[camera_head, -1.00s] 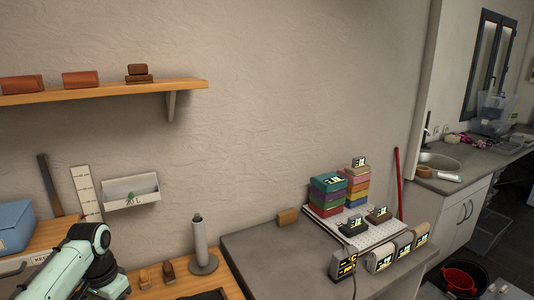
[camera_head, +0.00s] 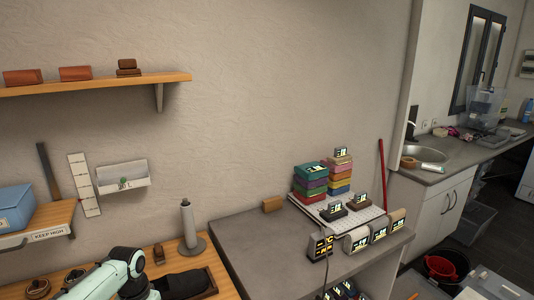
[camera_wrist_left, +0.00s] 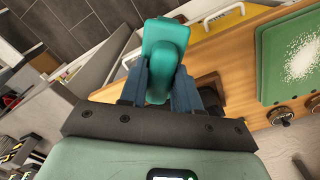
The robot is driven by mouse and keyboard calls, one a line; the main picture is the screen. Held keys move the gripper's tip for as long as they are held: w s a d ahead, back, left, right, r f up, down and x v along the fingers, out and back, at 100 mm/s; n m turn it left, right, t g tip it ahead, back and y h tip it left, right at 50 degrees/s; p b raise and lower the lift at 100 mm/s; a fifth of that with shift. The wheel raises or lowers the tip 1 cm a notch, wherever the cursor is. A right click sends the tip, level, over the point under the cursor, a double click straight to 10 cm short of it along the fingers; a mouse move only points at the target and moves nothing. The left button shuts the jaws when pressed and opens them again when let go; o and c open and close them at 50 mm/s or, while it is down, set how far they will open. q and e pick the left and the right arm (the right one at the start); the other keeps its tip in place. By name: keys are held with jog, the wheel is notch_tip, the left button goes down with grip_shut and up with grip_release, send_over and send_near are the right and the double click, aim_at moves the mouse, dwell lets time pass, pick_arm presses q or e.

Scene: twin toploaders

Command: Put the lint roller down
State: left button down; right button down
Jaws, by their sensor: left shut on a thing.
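In the left wrist view my left gripper (camera_wrist_left: 162,76) is shut on a teal thing, which I take to be the lint roller (camera_wrist_left: 166,40). Its rounded teal body sticks out beyond the dark blue fingers, and part of it is hidden between them. A wooden worktop (camera_wrist_left: 225,55) shows below and to the right of it; I cannot tell whether the roller touches anything. In the head view my left arm is at the bottom left, with its fingers and the roller out of sight. My right gripper is in neither view.
A grey upright cylinder on a round base (camera_head: 188,228) stands on the wooden bench, behind a dark-topped tray (camera_head: 185,284). A green mat with white grains (camera_wrist_left: 300,55) lies at the wrist view's right. A grey counter (camera_head: 245,234) carries stacked coloured boxes (camera_head: 310,181).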

pick_arm(q)
jog(key=s+d+f+n, duration=0.1)
jog(key=s+d+f, duration=0.3)
jog(key=d+f, duration=0.9)
notch_tip(320, 180, down, 2)
jog(key=shift+s+d+f+n, duration=0.15)
jog(key=shift+d+n, duration=0.05)
jog(key=shift+n, duration=0.2)
